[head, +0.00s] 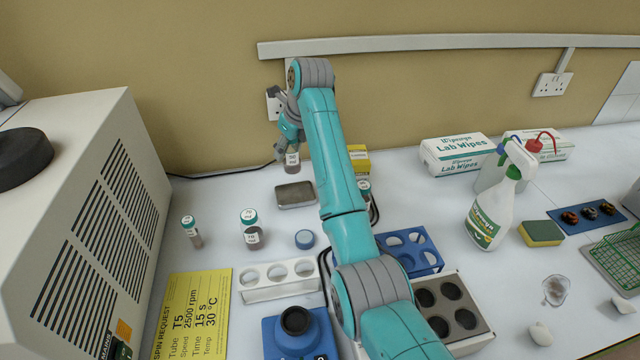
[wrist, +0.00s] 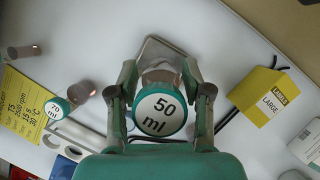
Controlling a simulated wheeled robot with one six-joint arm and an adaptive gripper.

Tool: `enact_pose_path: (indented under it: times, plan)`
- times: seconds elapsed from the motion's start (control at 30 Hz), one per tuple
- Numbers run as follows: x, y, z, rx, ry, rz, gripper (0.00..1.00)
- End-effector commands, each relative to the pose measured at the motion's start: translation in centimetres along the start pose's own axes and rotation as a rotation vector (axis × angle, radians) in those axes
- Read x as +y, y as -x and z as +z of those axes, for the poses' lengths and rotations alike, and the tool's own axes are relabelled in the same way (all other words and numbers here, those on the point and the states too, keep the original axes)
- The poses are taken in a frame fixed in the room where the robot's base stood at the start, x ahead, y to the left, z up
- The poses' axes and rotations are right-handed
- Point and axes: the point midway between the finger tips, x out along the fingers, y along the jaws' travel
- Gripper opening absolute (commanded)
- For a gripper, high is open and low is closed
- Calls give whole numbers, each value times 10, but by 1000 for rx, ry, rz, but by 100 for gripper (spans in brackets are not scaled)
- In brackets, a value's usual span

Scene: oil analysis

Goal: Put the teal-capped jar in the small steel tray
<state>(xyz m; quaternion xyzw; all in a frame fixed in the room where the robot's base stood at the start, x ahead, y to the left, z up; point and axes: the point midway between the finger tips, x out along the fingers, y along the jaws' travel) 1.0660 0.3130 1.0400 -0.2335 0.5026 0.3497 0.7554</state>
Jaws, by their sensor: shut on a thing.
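My gripper (head: 287,152) is shut on the teal-capped jar (head: 293,162). In the wrist view the jar's cap (wrist: 160,113), white-topped and marked "50 ml", sits between the two fingers of my gripper (wrist: 160,100). In the head view the jar hangs upright below the fingers, its dark contents showing. The small steel tray (head: 295,194) lies on the bench just in front of and below the jar and looks empty. In the wrist view the tray (wrist: 158,50) shows past the jar, partly hidden by it. The jar's height above the bench is hard to tell.
Another teal-capped jar (head: 363,187) is partly behind my arm. A white rack (head: 278,280) stands in front.

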Motion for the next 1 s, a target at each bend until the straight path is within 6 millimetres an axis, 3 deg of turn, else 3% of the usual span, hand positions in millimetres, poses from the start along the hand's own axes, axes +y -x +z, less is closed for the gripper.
enact_pose_path:
  times: [0.3, 0.7, 1.0]
  plan:
    - [0, -45, -20, 2, -1, 1, 14]
    - [0, -85, -36, 3, 0, 1, 14]
    - [0, -89, -37, 0, 0, 0, 14]
